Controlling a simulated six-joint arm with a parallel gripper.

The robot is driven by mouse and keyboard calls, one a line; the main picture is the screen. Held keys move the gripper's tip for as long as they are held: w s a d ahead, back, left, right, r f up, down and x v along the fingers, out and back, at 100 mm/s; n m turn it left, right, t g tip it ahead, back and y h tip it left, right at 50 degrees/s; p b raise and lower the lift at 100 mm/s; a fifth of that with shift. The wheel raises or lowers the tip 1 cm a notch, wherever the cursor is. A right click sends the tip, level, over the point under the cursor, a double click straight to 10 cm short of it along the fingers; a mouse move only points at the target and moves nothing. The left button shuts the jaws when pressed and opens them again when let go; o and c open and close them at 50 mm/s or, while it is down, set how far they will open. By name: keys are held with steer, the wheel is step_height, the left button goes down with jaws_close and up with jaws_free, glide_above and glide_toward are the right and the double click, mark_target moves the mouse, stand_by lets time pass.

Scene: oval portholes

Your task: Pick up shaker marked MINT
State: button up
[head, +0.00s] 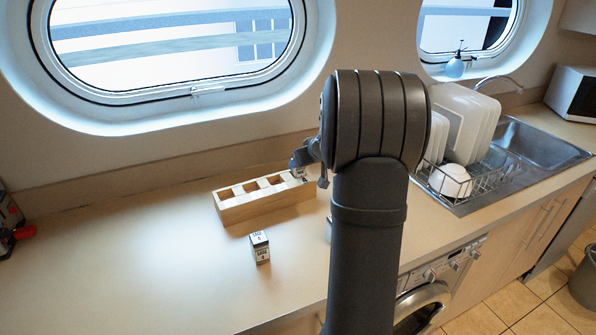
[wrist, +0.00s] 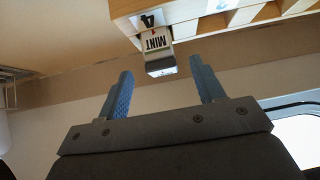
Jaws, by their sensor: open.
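The shaker marked MINT (wrist: 160,53) shows in the wrist view, its lettering upside down and a 4 next to it. It is at the end of the wooden rack (wrist: 190,30), and appears to stand in it. My gripper (wrist: 161,80) is open and empty, with its two blue fingers apart. The shaker is beyond the fingertips, roughly between them in the picture, with no visible contact. In the head view my gripper (head: 305,172) is at the right end of the rack (head: 265,208); the MINT shaker cannot be clearly made out there.
Another small shaker (head: 260,247) stands on the counter (head: 150,262) in front of the rack; its label is too small to read. A pale object is partly hidden behind my arm. A dish rack (head: 485,182) and sink are at right. The left counter is mostly clear.

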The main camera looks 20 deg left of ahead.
steer(key=shift+x, duration=3)
steer(key=shift+w+a+r, duration=0.1)
steer(key=shift+r, duration=0.05)
steer(key=c, duration=1.1)
steer(key=shift+r, duration=0.1)
